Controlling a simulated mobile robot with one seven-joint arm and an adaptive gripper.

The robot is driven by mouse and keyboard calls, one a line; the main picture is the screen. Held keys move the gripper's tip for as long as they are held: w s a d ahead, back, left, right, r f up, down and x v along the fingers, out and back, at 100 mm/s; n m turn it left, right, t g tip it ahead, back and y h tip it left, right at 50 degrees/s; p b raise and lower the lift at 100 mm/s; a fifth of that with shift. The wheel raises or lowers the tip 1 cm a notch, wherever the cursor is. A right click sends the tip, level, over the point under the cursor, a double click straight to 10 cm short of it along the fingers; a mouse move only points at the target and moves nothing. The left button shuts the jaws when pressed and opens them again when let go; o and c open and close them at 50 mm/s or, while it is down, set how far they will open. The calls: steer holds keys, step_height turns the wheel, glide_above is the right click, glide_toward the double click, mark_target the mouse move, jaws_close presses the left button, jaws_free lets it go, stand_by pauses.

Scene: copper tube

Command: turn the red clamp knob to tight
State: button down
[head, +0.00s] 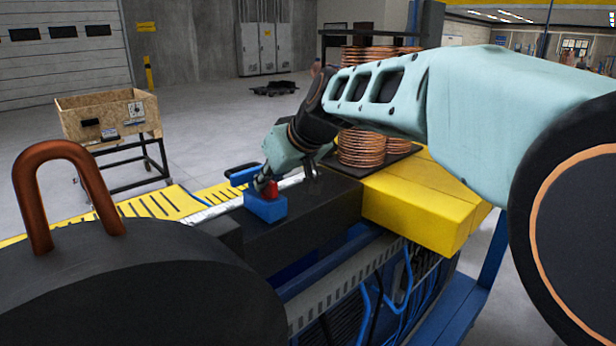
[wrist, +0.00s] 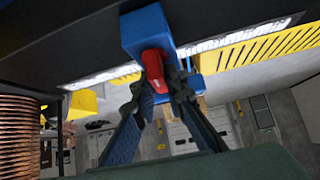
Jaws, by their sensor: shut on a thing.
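The red clamp knob (head: 271,192) sits on a blue clamp block (head: 265,208) at the near edge of the dark machine bed, in the head view. In the wrist view the red knob (wrist: 155,75) stands out from the blue block (wrist: 146,32), between my two fingers. My gripper (head: 264,184) reaches the knob from above and behind. In the wrist view my gripper (wrist: 159,88) is shut on the knob, with a finger on each side. The fingers cover parts of the knob's sides. Whether the clamp is tight cannot be told.
Coiled copper tube (head: 362,148) stands behind my forearm, near a yellow block (head: 420,205). A bent copper tube (head: 62,180) rises at the left front. A wooden crate (head: 85,123) on a cart stands farther back left. The floor behind the machine is mostly open.

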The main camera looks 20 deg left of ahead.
steer(key=shift+a+m+t+h+p, duration=0.1)
steer(key=shift+m+t+h+p, duration=0.85)
steer(key=shift+m, duration=0.95)
steer(key=m+t+h+b, duration=0.1)
steer(key=m+h+b, duration=0.1)
steer(key=m, duration=0.1)
steer(key=shift+f+m+t+h+b, duration=0.1)
steer(key=shift+m+t+h+b, duration=0.2)
steer(key=shift+t+h, duration=0.05)
steer(key=m+h+b, duration=0.1)
steer(key=m, duration=0.1)
steer(key=shift+m+t+h, duration=0.3)
steer(key=shift+h, duration=0.1)
steer(key=m+h+p, duration=0.1)
steer(key=m, duration=0.1)
steer(key=m+h+p, duration=0.1)
steer(key=m+h, duration=0.1)
steer(key=shift+r, duration=0.35)
steer(key=shift+m+g+h+p, duration=0.4)
steer(key=shift+m+h+p, duration=0.5)
steer(key=shift+m+p, duration=0.3)
steer(key=shift+f+p, duration=0.1)
steer(key=shift+p, duration=0.35)
steer(key=shift+f+m+h, duration=0.15)
steer(key=shift+m+h, duration=0.15)
steer(key=shift+m, duration=0.1)
steer(key=c, duration=2)
jaws_free()
steer(key=shift+o, duration=0.2)
